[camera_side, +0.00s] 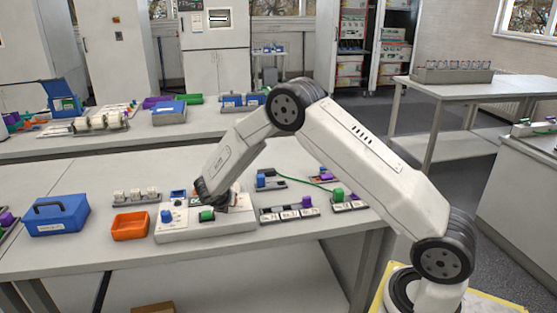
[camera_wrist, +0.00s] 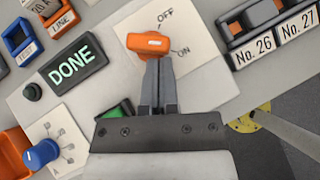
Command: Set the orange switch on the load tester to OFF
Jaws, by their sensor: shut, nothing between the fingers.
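The load tester (camera_side: 175,234) is a white box on the near bench in the side view. Its orange switch (camera_wrist: 148,43) sits on a pale plate in the wrist view, with OFF printed to its upper right and ON to its right. The switch lies nearly level in the picture, its right end towards the ON mark. My gripper (camera_wrist: 156,62) is shut and empty. Its fingertips are at the lower edge of the switch; I cannot tell whether they touch. In the side view my wrist hides the switch.
An orange tray (camera_side: 130,226) stands left of the tester. Labelled holders (camera_wrist: 270,38) lie to the right.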

